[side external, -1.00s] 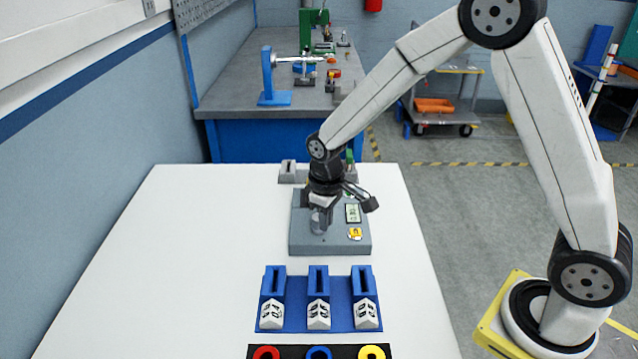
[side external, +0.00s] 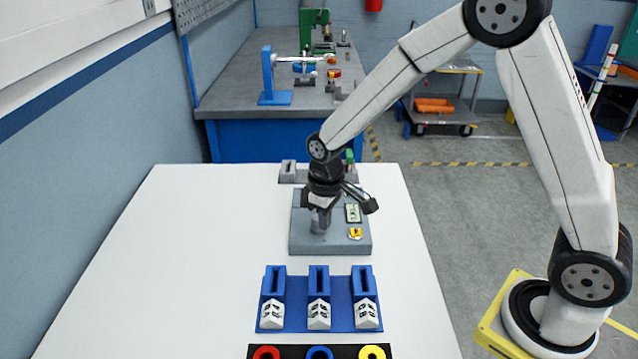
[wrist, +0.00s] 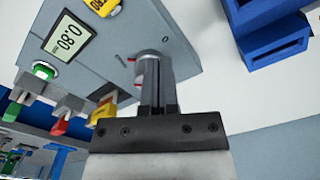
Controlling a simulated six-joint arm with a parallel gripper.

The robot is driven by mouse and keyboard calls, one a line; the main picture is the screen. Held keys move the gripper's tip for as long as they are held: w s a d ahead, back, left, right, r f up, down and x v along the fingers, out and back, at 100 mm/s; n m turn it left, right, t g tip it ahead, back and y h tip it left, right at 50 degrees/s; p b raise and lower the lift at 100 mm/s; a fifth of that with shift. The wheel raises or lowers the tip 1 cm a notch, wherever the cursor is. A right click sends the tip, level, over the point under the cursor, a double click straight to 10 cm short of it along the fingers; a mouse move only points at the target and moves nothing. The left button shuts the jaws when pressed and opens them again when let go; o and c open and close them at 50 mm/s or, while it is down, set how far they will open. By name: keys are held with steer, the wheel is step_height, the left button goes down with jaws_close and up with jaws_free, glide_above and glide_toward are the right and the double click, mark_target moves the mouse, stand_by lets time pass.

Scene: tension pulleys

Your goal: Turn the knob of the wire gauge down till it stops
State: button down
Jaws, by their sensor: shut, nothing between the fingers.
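The wire gauge (side external: 336,243) is a flat grey box on the white table, with a small display (side external: 353,213). In the wrist view the display (wrist: 69,35) appears to read 0.80, seen turned. The round grey knob (wrist: 152,54) shows just past my fingertips, with a small red mark at its left edge; the fingers hide part of it. My gripper (wrist: 156,62) is shut, with its fingers together at the knob; I cannot tell whether they touch it. In the side view my gripper (side external: 319,222) points down at the box's left part.
A yellow tag (side external: 355,233) lies on the gauge's right front. A blue rack (side external: 342,322) with several slots and white labels stands in front. A black strip with coloured rings lies nearer. Grey holders (side external: 289,173) stand behind. The table's left side is clear.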

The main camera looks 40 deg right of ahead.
steer(key=shift+s, duration=0.1)
step_height(320, 180, up, 6)
steer(key=shift+d+f, duration=0.1)
stand_by(0.7)
steer(key=d, duration=0.1)
steer(key=d+r, duration=0.1)
steer(key=shift+w+d, duration=0.3)
steer(key=shift+d, duration=0.05)
steer(key=shift+f, duration=3.5)
